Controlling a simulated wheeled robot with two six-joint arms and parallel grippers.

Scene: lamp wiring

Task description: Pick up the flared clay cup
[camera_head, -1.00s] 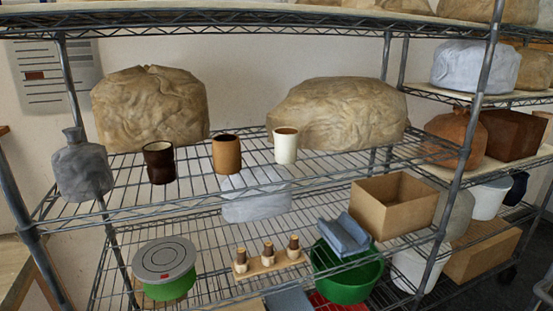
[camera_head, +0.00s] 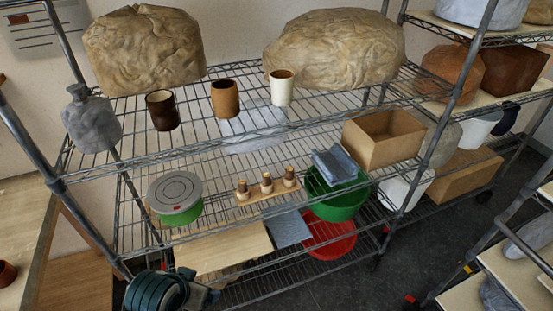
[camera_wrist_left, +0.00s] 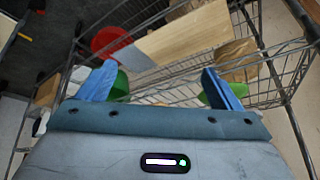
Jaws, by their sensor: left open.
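I cannot tell which is the flared clay cup. My left gripper (camera_wrist_left: 161,84) is open, its two blue fingers apart with nothing between them. My right gripper is not in view.
Wire shelving (camera_head: 230,160) fills the middle. Large lumpy tan bags (camera_head: 143,50) stand behind the cups, a grey bottle-shaped bag (camera_head: 92,122) at left. Below are a round lidded tin (camera_head: 175,195), a cardboard box (camera_head: 383,138), a green tub (camera_head: 335,195) and a red bowl (camera_head: 329,235).

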